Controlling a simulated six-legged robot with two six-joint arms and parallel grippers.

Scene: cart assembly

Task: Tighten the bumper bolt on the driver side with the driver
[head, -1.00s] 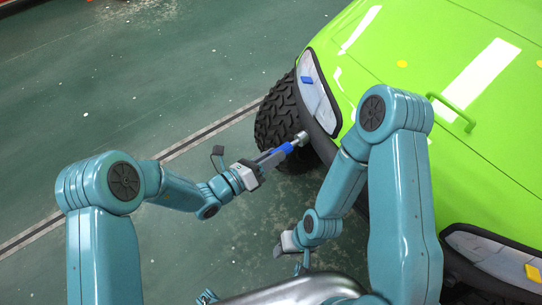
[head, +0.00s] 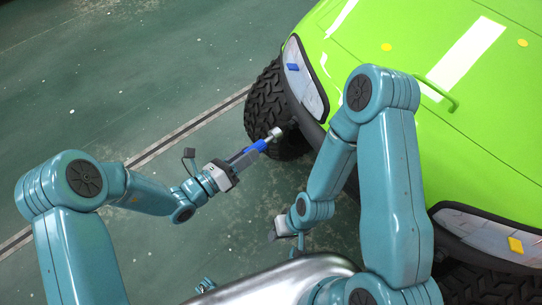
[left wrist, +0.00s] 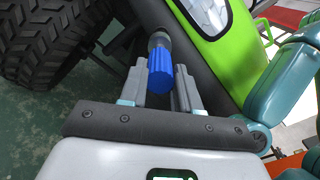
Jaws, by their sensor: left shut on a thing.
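My left gripper (head: 240,158) is shut on the driver, which has a blue body (head: 260,146) and a grey metal socket tip (head: 275,134). In the left wrist view the blue driver (left wrist: 161,70) sits between the two grey fingers, its tip pointing at the black bumper (left wrist: 185,55). In the head view the tip is close to the bumper's corner, below the headlight; a small gap appears between them. The bumper bolt cannot be made out clearly. My right gripper (head: 283,228) hangs low in front of the car, and its jaws are too small to read.
The green car (head: 460,110) fills the upper right. Its black tire (head: 262,105) stands just behind the driver tip, and a headlight (head: 303,75) is above. The green floor (head: 110,90) to the left is open.

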